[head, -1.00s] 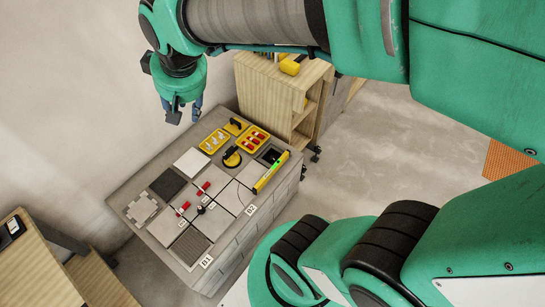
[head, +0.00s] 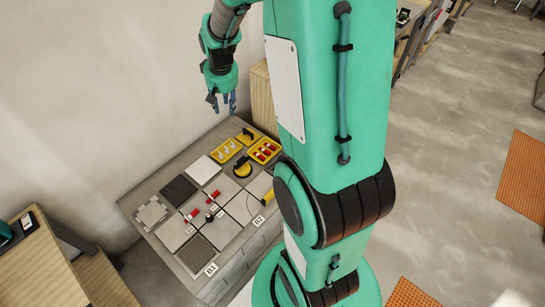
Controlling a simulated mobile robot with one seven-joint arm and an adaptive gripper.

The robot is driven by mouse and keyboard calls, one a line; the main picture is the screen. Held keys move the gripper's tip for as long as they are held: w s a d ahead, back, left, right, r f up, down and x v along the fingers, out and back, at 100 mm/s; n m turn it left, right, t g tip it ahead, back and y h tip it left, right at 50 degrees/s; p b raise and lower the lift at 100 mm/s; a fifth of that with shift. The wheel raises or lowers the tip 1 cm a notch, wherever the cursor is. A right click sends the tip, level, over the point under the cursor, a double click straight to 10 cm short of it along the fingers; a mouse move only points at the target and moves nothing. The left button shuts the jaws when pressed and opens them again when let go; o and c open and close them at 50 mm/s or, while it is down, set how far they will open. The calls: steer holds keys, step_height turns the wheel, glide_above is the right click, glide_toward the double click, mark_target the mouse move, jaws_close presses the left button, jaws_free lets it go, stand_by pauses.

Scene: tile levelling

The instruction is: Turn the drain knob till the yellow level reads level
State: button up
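My gripper (head: 223,104) hangs fingers down above and behind the far end of the grey tiled bench (head: 150,190). Its fingers are spread, with nothing between them. The yellow level (head: 268,197) lies at the bench's right edge near the B2 label; my arm hides most of it, so its reading cannot be seen. A small black knob (head: 210,217) stands among the tiles between B1 and B2. Which part is the drain knob cannot be told for sure. My gripper is well apart from both.
Red pieces (head: 214,196) sit at tile joints. A black and yellow suction cup (head: 242,168), yellow trays (head: 226,150) and a yellow-black tool (head: 245,135) occupy the far end. A wooden cabinet (head: 261,100) stands behind. Open floor (head: 440,150) lies to the right.

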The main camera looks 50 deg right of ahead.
steer(key=d+f+m+g, duration=0.1)
steer(key=d+f, duration=0.7)
steer(key=f, duration=0.3)
steer(key=d+f+m+g, duration=0.1)
steer(key=d+f, duration=0.7)
steer(key=f, duration=0.2)
steer(key=s+d+f, duration=0.2)
steer(key=d+f, duration=0.1)
steer(key=f, duration=0.5)
steer(key=s+d+f+m, duration=0.1)
steer(key=s+d+f, duration=0.2)
steer(key=f, duration=0.5)
steer(key=s+d+f+y+p, duration=0.1)
steer(key=s+d+f, duration=0.2)
steer(key=f, duration=0.5)
steer(key=shift+s+m+g, duration=0.15)
steer(key=shift+m+g, duration=0.15)
steer(key=shift+f, duration=0.1)
steer(key=shift+f+b, duration=1.4)
steer(key=shift+f, duration=5.4)
jaws_close()
